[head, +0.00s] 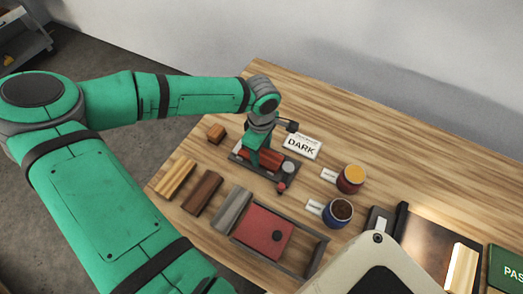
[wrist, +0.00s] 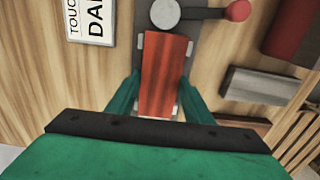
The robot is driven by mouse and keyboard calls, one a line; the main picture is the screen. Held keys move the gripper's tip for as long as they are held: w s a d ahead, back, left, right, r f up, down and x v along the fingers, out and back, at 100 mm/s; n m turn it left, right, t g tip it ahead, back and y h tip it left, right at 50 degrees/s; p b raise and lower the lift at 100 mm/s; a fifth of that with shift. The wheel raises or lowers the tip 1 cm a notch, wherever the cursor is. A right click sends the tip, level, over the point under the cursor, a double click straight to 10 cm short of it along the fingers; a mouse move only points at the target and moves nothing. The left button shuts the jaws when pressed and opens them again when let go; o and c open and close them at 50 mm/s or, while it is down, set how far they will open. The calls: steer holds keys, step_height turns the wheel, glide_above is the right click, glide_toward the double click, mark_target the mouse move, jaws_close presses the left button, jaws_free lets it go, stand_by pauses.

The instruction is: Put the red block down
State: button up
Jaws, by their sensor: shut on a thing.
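The red block (wrist: 166,72) is a long reddish wood-grained piece between the green fingers of my gripper (wrist: 162,90) in the wrist view. In the head view the red block (head: 270,160) shows partly behind my gripper (head: 262,155), over a dark grey plate (head: 236,155). My gripper is shut on the block's long sides. The plate (wrist: 206,40) carries a round light-grey disc (wrist: 165,13) just beyond the block's far end and a lever with a red knob (wrist: 237,10). I cannot tell whether the block touches the plate.
Tan (head: 175,178), brown (head: 202,192) and grey (head: 232,210) bars lie in front. A red panel (head: 262,229) and two jars (head: 350,179) (head: 338,212) are nearby.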

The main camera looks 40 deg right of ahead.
mark_target(261, 154)
steer(key=shift+f, duration=0.15)
steer(key=o, duration=1.1)
steer(key=shift+a, duration=0.1)
step_height(261, 154, up, 12)
steer(key=shift+r, duration=0.2)
